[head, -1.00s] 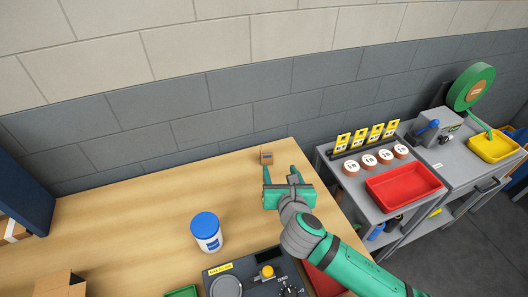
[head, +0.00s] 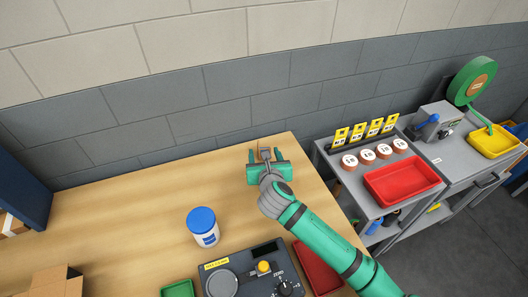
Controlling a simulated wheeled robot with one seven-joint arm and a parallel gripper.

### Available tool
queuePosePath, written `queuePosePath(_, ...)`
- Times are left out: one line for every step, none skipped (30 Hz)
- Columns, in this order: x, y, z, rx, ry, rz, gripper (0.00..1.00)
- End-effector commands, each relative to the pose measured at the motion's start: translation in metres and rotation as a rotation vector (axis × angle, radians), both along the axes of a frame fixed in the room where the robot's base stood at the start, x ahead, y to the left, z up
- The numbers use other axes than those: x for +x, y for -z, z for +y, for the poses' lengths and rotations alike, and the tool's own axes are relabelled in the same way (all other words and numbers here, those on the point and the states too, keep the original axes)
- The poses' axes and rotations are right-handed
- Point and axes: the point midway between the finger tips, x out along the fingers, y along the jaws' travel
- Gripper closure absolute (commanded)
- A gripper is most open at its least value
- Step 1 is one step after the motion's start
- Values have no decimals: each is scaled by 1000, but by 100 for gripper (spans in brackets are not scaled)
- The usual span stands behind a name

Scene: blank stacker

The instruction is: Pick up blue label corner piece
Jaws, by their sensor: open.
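My gripper (head: 265,155) is at the back edge of the wooden table, close to the wall. Its two green fingers are spread apart. A small brown block with a bluish-grey face, seen clearly in the earlier head view, stood at that same spot. It is now mostly hidden by my gripper, and only a little brown shows between the fingers. I cannot tell whether the fingers touch it. Its label is too small to read.
A white tub with a blue lid (head: 203,226) stands on the table (head: 120,215). A dark scale-like device (head: 245,270), a green tray (head: 178,289) and a red tray (head: 317,266) are in front. A grey cart with a red bin (head: 402,184) is at right.

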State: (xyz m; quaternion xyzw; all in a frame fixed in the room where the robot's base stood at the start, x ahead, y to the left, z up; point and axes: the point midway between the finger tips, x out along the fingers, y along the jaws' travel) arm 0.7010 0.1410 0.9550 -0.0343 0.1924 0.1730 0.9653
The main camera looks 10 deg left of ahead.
Motion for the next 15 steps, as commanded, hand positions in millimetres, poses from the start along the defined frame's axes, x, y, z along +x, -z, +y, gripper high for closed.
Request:
queuePosePath(7,3,0,1,5,1,44)
queuePosePath(10,4,0,1,6,0,44)
queuePosePath(13,6,0,0,7,0,44)
queuePosePath(15,7,0,1,7,0,44)
queuePosePath(17,7,0,1,7,0,44)
queuePosePath(19,8,0,1,8,0,44)
queuePosePath(19,8,0,0,9,0,44)
queuePosePath(20,8,0,0,9,0,44)
queuePosePath(20,8,0,0,9,0,44)
queuePosePath(20,8,0,0,9,0,44)
queuePosePath(19,8,1,-1,7,0,44)
queuePosePath(19,8,1,-1,7,0,44)
queuePosePath(19,8,1,-1,7,0,44)
queuePosePath(19,8,1,0,6,0,49)
queuePosePath(19,8,1,0,6,0,58)
